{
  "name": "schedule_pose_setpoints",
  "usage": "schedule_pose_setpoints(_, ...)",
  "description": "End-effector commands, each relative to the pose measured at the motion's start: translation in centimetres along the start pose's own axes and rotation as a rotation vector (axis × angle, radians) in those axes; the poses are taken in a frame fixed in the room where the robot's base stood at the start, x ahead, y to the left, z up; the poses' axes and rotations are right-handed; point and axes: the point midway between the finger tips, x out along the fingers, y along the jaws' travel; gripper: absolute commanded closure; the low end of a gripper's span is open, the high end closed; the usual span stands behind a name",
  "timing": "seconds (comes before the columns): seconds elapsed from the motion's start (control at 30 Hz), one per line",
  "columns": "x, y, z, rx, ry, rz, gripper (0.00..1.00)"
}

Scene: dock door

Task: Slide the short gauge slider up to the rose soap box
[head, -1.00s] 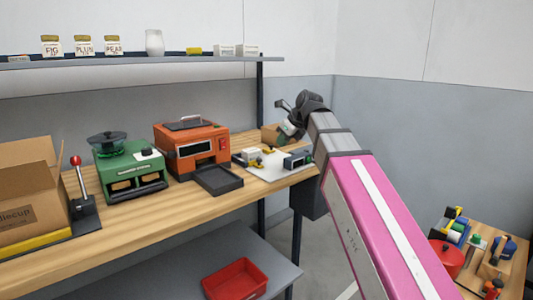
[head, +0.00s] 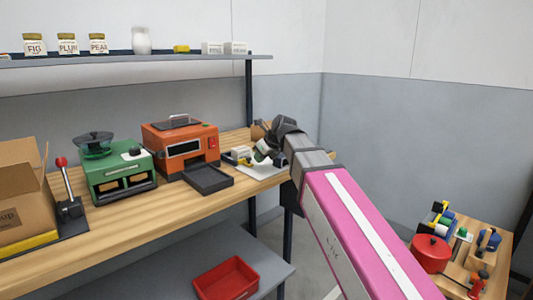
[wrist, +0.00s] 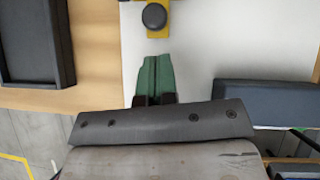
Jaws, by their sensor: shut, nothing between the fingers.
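In the wrist view, a yellow slider piece with a round black knob (wrist: 154,16) is at the top edge, on a white board (wrist: 205,50). I cannot tell whether it is the short gauge slider. My gripper (wrist: 155,78) has green fingertips pressed together, empty, over the white board, just below the knob in the picture and apart from it. In the head view, my gripper (head: 263,150) is low over the board at the bench's right end and hides part of it. Small yellow and white parts (head: 240,155) show beside it. I cannot make out a rose soap box.
A black tray (head: 208,180) lies in front of the orange oven (head: 182,147), left of the board; a dark blue-grey block (wrist: 265,100) is right of my fingers. A green machine (head: 122,172) and cardboard box (head: 22,205) stand farther left.

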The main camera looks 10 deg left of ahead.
Motion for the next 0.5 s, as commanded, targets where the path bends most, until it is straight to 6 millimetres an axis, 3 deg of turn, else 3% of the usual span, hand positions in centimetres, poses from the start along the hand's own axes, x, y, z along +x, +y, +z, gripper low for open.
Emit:
schedule_pose_setpoints(0.2,1.7,-0.1,1.5,-0.001,0.0,0.0,1.0)
schedule_pose_setpoints(0.5,1.9,0.0,1.7,0.0,-0.001,0.0,1.0)
